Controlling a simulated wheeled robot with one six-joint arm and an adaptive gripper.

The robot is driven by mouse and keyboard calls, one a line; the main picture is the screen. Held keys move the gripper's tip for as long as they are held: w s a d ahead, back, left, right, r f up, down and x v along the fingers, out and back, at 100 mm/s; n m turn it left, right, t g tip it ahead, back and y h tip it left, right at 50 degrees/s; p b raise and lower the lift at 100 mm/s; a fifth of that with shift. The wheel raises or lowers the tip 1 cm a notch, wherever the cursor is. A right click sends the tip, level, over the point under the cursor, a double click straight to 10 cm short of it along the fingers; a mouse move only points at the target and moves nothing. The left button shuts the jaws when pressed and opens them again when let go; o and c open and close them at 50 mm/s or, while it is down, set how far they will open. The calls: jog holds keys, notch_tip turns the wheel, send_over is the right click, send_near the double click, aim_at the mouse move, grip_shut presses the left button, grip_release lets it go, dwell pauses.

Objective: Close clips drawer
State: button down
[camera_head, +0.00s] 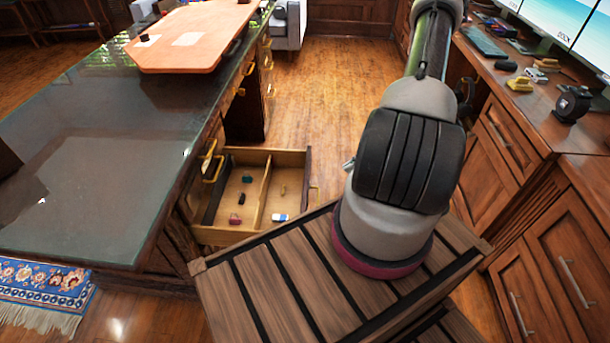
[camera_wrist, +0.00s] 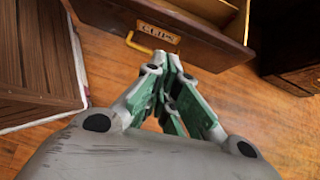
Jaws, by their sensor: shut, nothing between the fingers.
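The clips drawer (camera_head: 299,163) is pulled open from the desk in the head view. It has a divider and holds several small items, among them a blue and white one (camera_head: 280,217) and a dark red one (camera_head: 235,219). In the wrist view its dark front (camera_wrist: 205,30) carries a label reading "CLIPS" (camera_wrist: 158,33) and a brass handle (camera_wrist: 138,43). My gripper (camera_wrist: 174,58) is shut and empty, its fingertips just below the label in the picture. I cannot tell whether they touch the front. The head view does not show my gripper.
The glass-topped desk (camera_head: 90,150) stands at left, with an orange board (camera_head: 190,38) on it. A wooden counter (camera_head: 545,105) with cabinets lines the right. Open wood floor (camera_head: 320,85) lies between them. A dark cabinet (camera_wrist: 295,78) stands at right in the wrist view.

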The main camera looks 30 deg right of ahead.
jog(key=shift+m, duration=0.5)
jog(key=shift+w+a+f, duration=1.15)
jog(key=shift+w+a, duration=0.15)
jog(key=shift+a, duration=0.15)
jog(key=shift+w+a+f, duration=1.2)
jog(key=shift+w+a, duration=0.05)
jog(key=shift+a, duration=0.15)
jog(key=shift+w+a+f, duration=1.15)
jog(key=shift+w+a, duration=0.15)
jog(key=shift+a, duration=0.15)
jog(key=w+a, duration=0.9)
jog(key=a, duration=0.4)
jog(key=w+a, duration=0.9)
jog(key=a, duration=0.4)
jog(key=shift+a, duration=0.4)
